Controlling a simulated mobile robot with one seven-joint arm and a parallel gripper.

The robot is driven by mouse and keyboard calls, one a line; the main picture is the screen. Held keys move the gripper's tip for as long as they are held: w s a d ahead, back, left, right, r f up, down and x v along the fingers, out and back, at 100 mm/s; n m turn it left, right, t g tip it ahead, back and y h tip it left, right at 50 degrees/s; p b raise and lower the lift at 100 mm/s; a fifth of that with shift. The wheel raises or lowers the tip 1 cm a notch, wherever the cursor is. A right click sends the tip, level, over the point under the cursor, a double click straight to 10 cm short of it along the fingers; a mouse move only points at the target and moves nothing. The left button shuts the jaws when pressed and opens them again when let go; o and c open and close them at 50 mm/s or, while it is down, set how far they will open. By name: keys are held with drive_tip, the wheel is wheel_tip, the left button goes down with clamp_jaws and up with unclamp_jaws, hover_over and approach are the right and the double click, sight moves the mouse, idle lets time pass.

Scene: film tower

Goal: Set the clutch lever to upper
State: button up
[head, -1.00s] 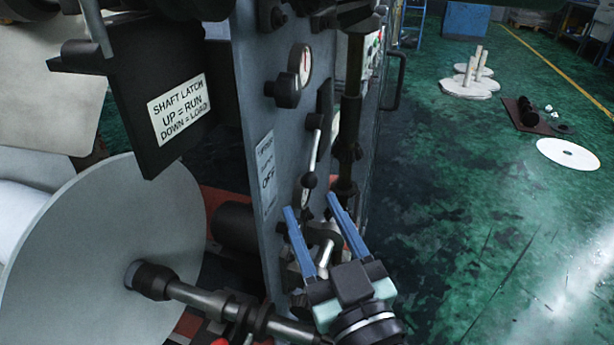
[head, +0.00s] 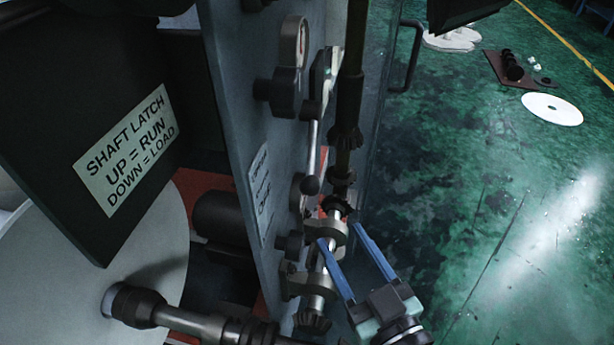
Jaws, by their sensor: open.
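A silver lever rod (head: 313,145) with a dark ball knob (head: 311,186) hangs down from a pivot on the side of the grey machine panel (head: 238,135). It is likely the clutch lever; a small label plate (head: 261,195) to its left is too slanted to read. My gripper (head: 339,235) is open, with two blue fingers pointing up and left. The depth gap to the lever is hard to judge.
A black plate marked "SHAFT LATCH" (head: 125,155) stands at left, above a large pale reel flange (head: 150,235). A dark vertical shaft (head: 349,100) with gears rises right of the lever.

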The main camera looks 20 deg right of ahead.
sight(314, 193)
drive_tip(key=w, duration=1.1)
drive_tip(key=shift+w+a+p, duration=0.1)
drive_tip(key=shift+w+p, duration=0.2)
drive_tip(key=shift+w, duration=0.1)
clamp_jaws()
idle(0.8)
